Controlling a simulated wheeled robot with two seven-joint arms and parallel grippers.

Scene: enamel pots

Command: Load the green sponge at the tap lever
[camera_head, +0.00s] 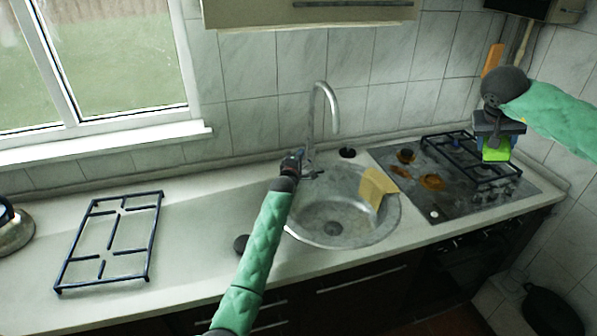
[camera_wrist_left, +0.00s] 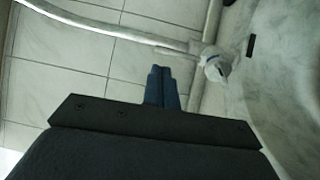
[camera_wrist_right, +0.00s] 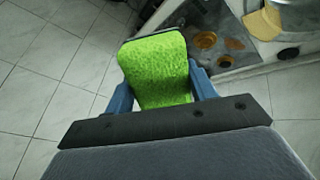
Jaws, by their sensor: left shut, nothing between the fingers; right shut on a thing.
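The green sponge (camera_head: 495,154) is held by my right gripper (camera_head: 499,140) above the right end of the hob. It fills the space between the blue fingers in the right wrist view (camera_wrist_right: 157,72). The tap (camera_head: 316,110) is a curved metal spout behind the sink. My left gripper (camera_head: 292,162) is shut and empty beside the tap base, at the sink's back left rim. In the left wrist view the closed blue fingers (camera_wrist_left: 162,87) point toward the tiles, with the tap body (camera_wrist_left: 214,66) to their right, apart from them in that picture. The lever is hard to make out.
The round sink (camera_head: 335,234) has a yellow cloth (camera_head: 376,187) over its right rim. The hob (camera_head: 450,197) has brown stains and one grate (camera_head: 470,160). Another grate (camera_head: 112,240) lies on the left counter. A kettle (camera_head: 14,230) stands at the far left.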

